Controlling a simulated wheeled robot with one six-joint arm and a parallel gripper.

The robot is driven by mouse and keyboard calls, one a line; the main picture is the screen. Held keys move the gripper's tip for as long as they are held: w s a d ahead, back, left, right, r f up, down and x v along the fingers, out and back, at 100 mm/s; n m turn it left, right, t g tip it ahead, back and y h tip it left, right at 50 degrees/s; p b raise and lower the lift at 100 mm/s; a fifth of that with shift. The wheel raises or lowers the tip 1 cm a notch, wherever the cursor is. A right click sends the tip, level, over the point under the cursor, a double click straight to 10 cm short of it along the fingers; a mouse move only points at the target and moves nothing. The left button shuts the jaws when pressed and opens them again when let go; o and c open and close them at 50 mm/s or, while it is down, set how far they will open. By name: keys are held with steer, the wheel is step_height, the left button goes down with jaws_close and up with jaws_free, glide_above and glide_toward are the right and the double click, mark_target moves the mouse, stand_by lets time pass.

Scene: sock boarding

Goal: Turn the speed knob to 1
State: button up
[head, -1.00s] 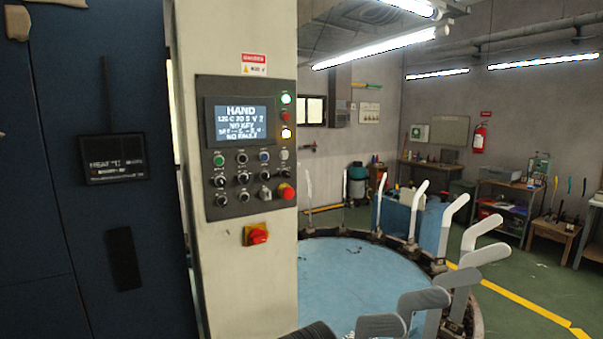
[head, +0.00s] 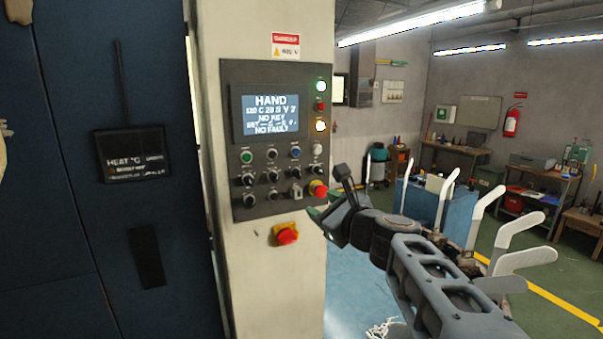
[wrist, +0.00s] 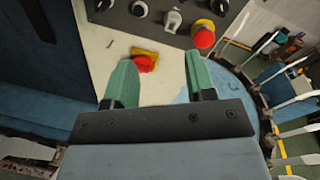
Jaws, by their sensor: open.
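The dark control panel (head: 228,120) on the cream column carries several black knobs in its lower rows, such as a left knob (head: 249,180) and a middle knob (head: 272,176). Their labels are too small to read, so I cannot tell which is the speed knob or where it points. The panel screen (head: 270,115) reads "HAND", "NO KEY" and "NO FAULT". My gripper (head: 325,207) is just right of and below the panel's lower right corner. In the wrist view its green fingers (wrist: 160,78) are apart with nothing between them, and some knobs (wrist: 139,8) show at the top edge.
A red emergency button (head: 318,189) sticks out at the panel's lower right, close to my gripper. A red-and-yellow switch (head: 287,235) is below the panel. White upright sock forms (head: 490,195) ring the blue round table at right. A dark blue cabinet (head: 60,240) stands left.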

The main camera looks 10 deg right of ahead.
mark_target(301, 176)
steer(key=w+m+p, duration=0.1)
steer(key=w, duration=0.3)
steer(key=w+a+r+m+p, duration=0.1)
steer(key=w, duration=0.4)
steer(key=w+r+t+p, duration=0.1)
steer(key=w, duration=0.4)
steer(key=shift+w+a+m+h, duration=0.15)
steer(key=shift+a+m+h, duration=0.15)
steer(key=shift+m, duration=0.1)
steer(key=c, duration=0.9)
